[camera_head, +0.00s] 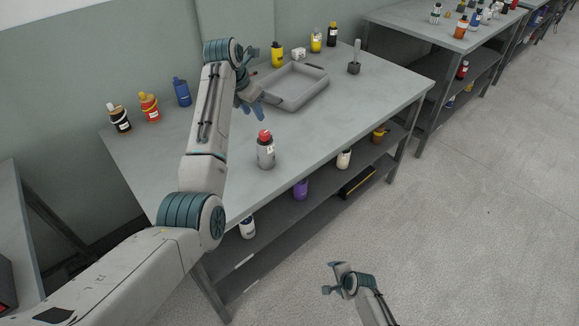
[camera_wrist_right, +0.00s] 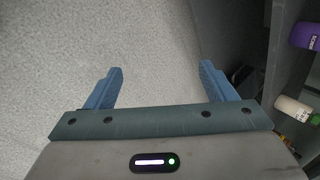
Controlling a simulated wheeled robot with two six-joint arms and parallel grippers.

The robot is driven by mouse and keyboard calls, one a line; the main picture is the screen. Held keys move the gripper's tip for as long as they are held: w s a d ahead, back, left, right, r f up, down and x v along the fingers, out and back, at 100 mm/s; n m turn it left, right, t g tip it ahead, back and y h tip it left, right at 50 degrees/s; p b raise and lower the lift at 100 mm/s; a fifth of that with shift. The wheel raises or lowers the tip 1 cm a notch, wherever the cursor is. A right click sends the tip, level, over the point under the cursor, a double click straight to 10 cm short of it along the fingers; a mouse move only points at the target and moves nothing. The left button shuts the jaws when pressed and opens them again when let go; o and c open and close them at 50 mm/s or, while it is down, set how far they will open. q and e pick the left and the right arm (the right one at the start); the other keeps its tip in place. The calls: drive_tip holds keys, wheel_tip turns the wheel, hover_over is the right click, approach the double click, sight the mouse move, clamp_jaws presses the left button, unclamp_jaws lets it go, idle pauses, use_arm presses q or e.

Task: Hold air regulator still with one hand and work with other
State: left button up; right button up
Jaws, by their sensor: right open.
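I cannot say for certain which thing is the air regulator. A small dark block with an upright grey post (camera_head: 355,58) stands near the back right of the grey bench (camera_head: 215,185). My left gripper (camera_head: 252,112) is over the bench at the left end of a shallow grey tray (camera_head: 297,97). Its blue fingers show, but its wrist hides part of it, and whether it holds anything is unclear. My right gripper (camera_head: 331,279) is open and empty over the floor in front of the bench. Its spread fingers also show in the right wrist view (camera_wrist_right: 160,68).
Several bottles, one blue (camera_head: 181,92), line the back. A white item (camera_head: 298,54) sits behind the tray. The lower shelf holds a purple bottle (camera_head: 300,189). The floor at right is clear.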

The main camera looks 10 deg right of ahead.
drive_tip(key=w+a+r+m+t+y, duration=0.2)
drive_tip(key=w+a+r+m, duration=0.25)
drive_tip(key=w+r, duration=0.75)
drive_tip(key=m+t+y, duration=0.2)
drive_tip(key=m+y, duration=0.3)
drive_tip(key=m, duration=0.3)
approach(266, 150)
wheel_tip(266, 150, down, 3)
drive_tip(key=w, duration=0.3)
drive_tip(key=x, duration=1)
drive_tip(key=shift+r, duration=0.1)
